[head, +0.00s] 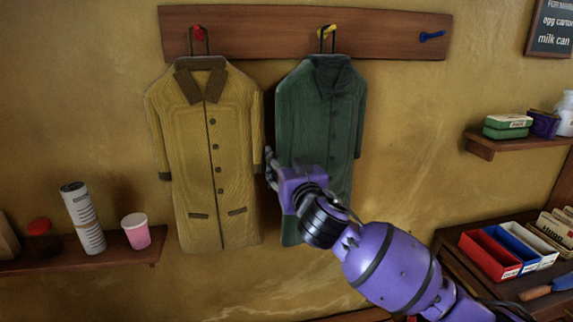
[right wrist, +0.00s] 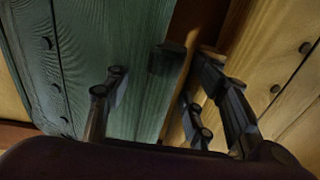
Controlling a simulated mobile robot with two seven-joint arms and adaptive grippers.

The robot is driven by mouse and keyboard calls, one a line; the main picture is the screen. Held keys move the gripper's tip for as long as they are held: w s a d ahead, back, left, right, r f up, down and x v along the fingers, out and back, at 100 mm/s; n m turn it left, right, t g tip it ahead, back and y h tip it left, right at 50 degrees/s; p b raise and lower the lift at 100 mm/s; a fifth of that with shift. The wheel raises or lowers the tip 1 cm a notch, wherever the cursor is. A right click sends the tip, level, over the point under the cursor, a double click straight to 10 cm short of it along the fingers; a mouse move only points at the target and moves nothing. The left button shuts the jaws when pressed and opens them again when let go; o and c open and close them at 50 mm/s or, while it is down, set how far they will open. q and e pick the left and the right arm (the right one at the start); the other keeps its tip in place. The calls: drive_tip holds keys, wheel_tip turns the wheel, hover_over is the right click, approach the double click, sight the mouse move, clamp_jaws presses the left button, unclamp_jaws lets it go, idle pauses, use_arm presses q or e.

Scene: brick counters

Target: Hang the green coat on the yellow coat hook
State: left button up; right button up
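The green coat (head: 318,115) is upright against the wall below the yellow coat hook (head: 328,31). Its dark wire loop reaches up to the yellow hook and appears to be around it. My right gripper (head: 271,168) is at the coat's left edge, partly in front of its lower half. In the right wrist view, the gripper's fingers (right wrist: 160,95) are spread apart, with the green coat's edge (right wrist: 135,60) beyond and between them; contact is unclear. My left gripper is not in view.
A tan coat (head: 212,150) hangs from the red hook (head: 199,33), close beside my right gripper. The blue hook (head: 432,36) is empty. A left shelf (head: 80,258) holds a cup and canisters. Coloured bins (head: 490,254) stand on the right counter.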

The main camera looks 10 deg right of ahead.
drive_tip(key=shift+f, duration=0.25)
drive_tip(key=s, duration=1.2)
wheel_tip(320, 180, down, 12)
drive_tip(key=a+n+g+y, duration=0.2)
drive_tip(key=n+y, duration=0.1)
drive_tip(key=n, duration=0.2)
drive_tip(key=s+d+f+g+h+p, duration=0.1)
drive_tip(key=s+d+f, duration=0.1)
drive_tip(key=s+f, duration=0.5)
drive_tip(key=s+d+f+g, duration=0.1)
drive_tip(key=s+f, duration=0.3)
drive_tip(key=f, duration=0.7)
drive_tip(key=s+d+f+m+g+h, duration=0.1)
drive_tip(key=s+f, duration=0.5)
drive_tip(key=s, duration=0.3)
drive_tip(key=s+d+f+m+g+p, duration=0.1)
drive_tip(key=s+d+f+m+g, duration=0.1)
drive_tip(key=s+f, duration=0.4)
drive_tip(key=s+d+f+m+g+h, duration=0.1)
drive_tip(key=s+f, duration=0.5)
drive_tip(key=s, duration=0.6)
drive_tip(key=shift+s+d+f+m+g+h, duration=0.15)
drive_tip(key=shift+d+f+m+g+h, duration=0.15)
drive_tip(key=shift+m+g, duration=0.35)
